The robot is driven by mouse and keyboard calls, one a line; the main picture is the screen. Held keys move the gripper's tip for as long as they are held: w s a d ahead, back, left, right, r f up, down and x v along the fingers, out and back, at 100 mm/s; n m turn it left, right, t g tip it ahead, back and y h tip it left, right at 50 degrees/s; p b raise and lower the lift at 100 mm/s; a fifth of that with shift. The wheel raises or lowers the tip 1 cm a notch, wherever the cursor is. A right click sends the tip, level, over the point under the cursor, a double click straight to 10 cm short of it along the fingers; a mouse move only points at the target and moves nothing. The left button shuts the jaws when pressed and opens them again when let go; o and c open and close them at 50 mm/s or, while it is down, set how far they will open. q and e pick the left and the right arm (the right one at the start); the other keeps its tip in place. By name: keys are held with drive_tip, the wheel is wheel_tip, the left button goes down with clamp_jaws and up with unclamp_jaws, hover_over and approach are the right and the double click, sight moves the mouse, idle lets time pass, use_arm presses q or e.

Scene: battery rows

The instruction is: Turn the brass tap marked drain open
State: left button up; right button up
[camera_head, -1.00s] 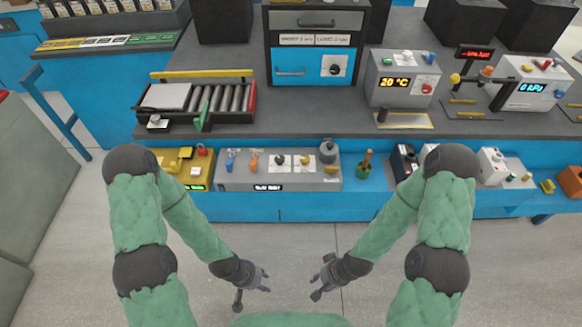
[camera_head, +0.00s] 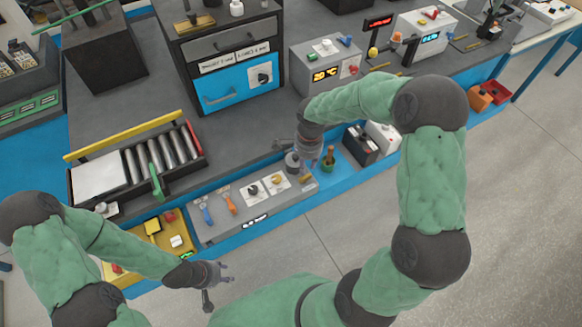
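A grey panel box (camera_head: 215,236) at the front of the workbench carries a small brass tap (camera_head: 306,178) near its right end, beside a grey cylinder (camera_head: 292,162). A brass knob (camera_head: 277,180) on a white plate is to its left. No drain marking is readable, so I cannot tell for certain which brass piece bears it. My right gripper (camera_head: 300,156) appears open and empty above the right end of the panel, close to the cylinder and the tap; contact cannot be told. My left gripper (camera_head: 216,286) is open and empty over the floor in front of the bench.
Blue (camera_head: 206,211) and orange (camera_head: 230,202) handles and a dark knob (camera_head: 252,190) sit on the same panel. A green pot (camera_head: 328,162) stands right of it. A yellow box (camera_head: 160,244) is at the left, with a roller tray (camera_head: 135,205) behind. The floor in front is clear.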

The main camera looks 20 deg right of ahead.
sight(306, 178)
drive_tip(key=shift+m, duration=0.4)
drive_tip(key=f, duration=0.3)
drive_tip(key=f+b, duration=0.1)
drive_tip(key=f, duration=0.2)
drive_tip(key=f+b, duration=0.1)
drive_tip(key=f, duration=0.2)
drive_tip(key=shift+w+d+f, duration=0.2)
drive_tip(key=shift+w+d, duration=0.05)
drive_tip(key=shift+d, duration=0.1)
clamp_jaws()
